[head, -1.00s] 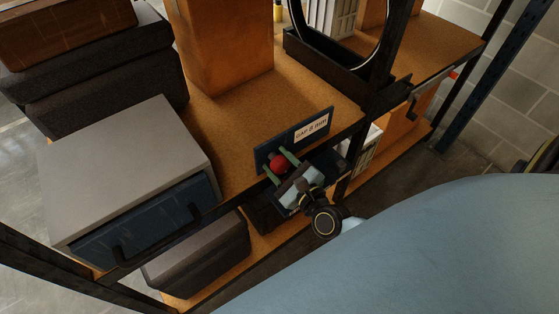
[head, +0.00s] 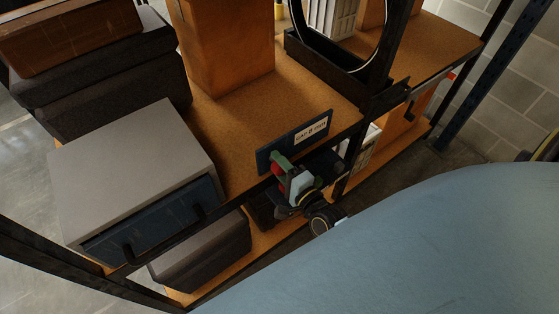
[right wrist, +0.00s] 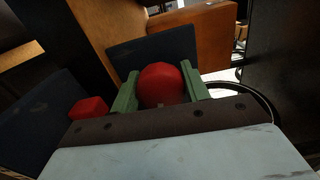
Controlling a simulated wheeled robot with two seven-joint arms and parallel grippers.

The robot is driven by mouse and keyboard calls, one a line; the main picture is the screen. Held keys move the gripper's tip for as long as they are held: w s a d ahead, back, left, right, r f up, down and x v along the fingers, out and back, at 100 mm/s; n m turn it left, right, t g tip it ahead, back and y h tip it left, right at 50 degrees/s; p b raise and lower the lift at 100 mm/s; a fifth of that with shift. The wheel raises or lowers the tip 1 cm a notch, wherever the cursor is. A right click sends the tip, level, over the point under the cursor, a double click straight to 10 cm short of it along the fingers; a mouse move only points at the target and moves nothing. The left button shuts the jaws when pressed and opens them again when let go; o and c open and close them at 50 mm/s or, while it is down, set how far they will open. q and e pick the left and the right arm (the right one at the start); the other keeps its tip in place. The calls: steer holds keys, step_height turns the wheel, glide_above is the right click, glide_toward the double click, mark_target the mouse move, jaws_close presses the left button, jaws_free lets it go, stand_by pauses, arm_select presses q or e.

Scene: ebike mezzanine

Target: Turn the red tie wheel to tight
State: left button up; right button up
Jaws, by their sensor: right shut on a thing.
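The red tie wheel (head: 276,169) sits low on the front of a dark blue panel (head: 264,160) at the shelf's front edge. In the right wrist view it is a round red knob (right wrist: 162,82) between two green fingers. My right gripper (head: 280,166) is shut on it, rolled so that one green finger lies above the other in the head view. The gripper and hand hide part of the wheel. A small red block (right wrist: 89,107) shows left of the fingers in the wrist view. My left gripper is not in view.
A white label (head: 312,129) is on the panel. A grey-topped case (head: 130,165) with a blue drawer front stands left on the shelf. An orange box (head: 225,50) is behind.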

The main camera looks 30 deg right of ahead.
steer(key=n+p, duration=0.1)
steer(key=n, duration=0.4)
steer(key=shift+n+p, duration=0.3)
steer(key=shift+p, duration=0.1)
steer(key=n+p, duration=0.1)
steer(key=n, duration=0.4)
steer(key=shift+f+n, duration=0.1)
steer(key=shift+n, duration=0.2)
steer(key=n+p, duration=0.1)
steer(key=n, duration=0.4)
steer(key=shift+d+f+p, duration=0.1)
steer(key=shift+d+p, duration=0.05)
steer(key=shift+p, duration=0.15)
steer(key=n, duration=0.4)
steer(key=shift+n, duration=0.4)
steer(key=n, duration=0.4)
steer(key=shift+d+n, duration=0.1)
steer(key=shift+n, duration=0.2)
steer(key=n, duration=0.4)
steer(key=shift+n, duration=0.3)
steer(key=n+b, duration=0.1)
steer(key=n, duration=0.3)
steer(key=shift+d, duration=0.1)
steer(key=n+b, duration=0.1)
steer(key=n, duration=0.4)
steer(key=shift+r, duration=0.2)
steer(key=shift+n, duration=0.3)
